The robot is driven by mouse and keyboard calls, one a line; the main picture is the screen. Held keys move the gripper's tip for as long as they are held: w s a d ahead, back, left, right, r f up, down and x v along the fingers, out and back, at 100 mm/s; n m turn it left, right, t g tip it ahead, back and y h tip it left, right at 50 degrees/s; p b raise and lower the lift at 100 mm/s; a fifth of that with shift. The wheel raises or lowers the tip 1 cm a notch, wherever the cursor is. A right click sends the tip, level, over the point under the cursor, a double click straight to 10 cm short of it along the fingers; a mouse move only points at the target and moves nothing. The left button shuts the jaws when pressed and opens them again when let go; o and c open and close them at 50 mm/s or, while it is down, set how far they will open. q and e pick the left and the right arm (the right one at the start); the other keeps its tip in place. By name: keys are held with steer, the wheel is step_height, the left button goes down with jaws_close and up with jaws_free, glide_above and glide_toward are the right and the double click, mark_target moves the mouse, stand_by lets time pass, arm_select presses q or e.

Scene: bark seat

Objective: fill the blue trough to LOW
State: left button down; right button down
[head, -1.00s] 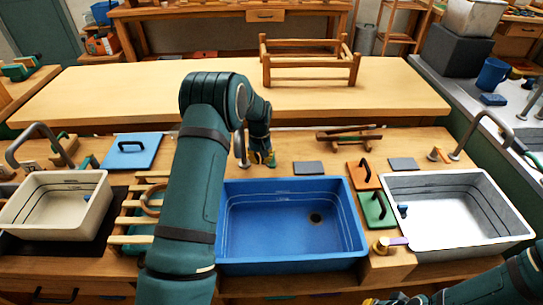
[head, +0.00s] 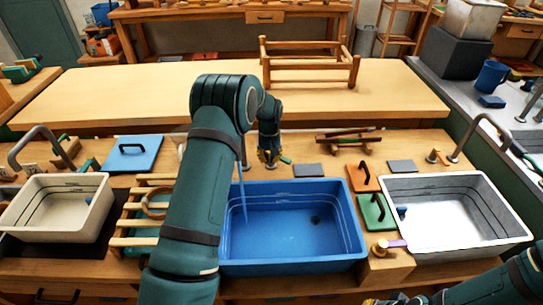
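The blue trough (head: 345,255) sits in the bench at the middle, with level lines inside its walls. A thin stream of water (head: 242,192) falls into its left side, and the drain (head: 315,219) looks blurred at the bottom. The water level is hard to read, but it looks shallow. The spout is mostly hidden behind my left arm. My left gripper (head: 268,158) is behind the trough's back edge, beside a small green handle (head: 286,159); whether it touches it or is shut is unclear. My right gripper (head: 392,300) shows only partly at the bottom edge.
A cream basin (head: 95,215) stands left and a white-grey basin (head: 455,250) right. Green (head: 376,212) and orange (head: 363,177) lidded plates lie between the troughs.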

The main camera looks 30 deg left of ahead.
arm_select(q)
step_height(320, 180, up, 2)
steer(key=shift+r+p, duration=0.2)
steer(key=shift+p, duration=0.3)
steer(key=w+d, duration=0.3)
steer(key=w, duration=0.5)
steer(key=shift+w, duration=0.2)
steer(key=shift+a+f+b, duration=0.1)
steer(key=shift+f+b, duration=1.1)
steer(key=shift+f, duration=0.85)
stand_by(4.3)
